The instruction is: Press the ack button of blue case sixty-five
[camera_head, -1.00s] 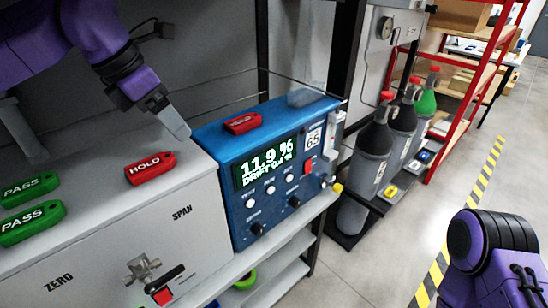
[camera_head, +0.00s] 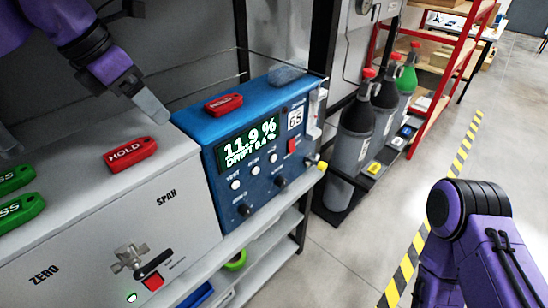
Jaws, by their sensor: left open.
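The blue case (camera_head: 211,149) with the "65" label (camera_head: 295,119) stands at the middle. Its lit display (camera_head: 250,142) reads 11.9 % and a drift line. Below it are three white round buttons (camera_head: 254,170), a red square switch (camera_head: 292,146) and black knobs (camera_head: 243,210). The small button captions are too blurred to tell which is ack. A red HOLD tag (camera_head: 223,104) lies on top of the case. My left gripper (camera_head: 158,113) is open, above the grey case and just left of the blue case, apart from its buttons. My right arm shows at the right; its gripper is out of view.
The grey case (camera_head: 110,215) at left carries a red HOLD tag (camera_head: 131,154) and green PASS tags (camera_head: 15,180). Gas bottles (camera_head: 352,135) stand right of the blue case, with a red shelf (camera_head: 455,85) behind. The floor in front of the cases is clear.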

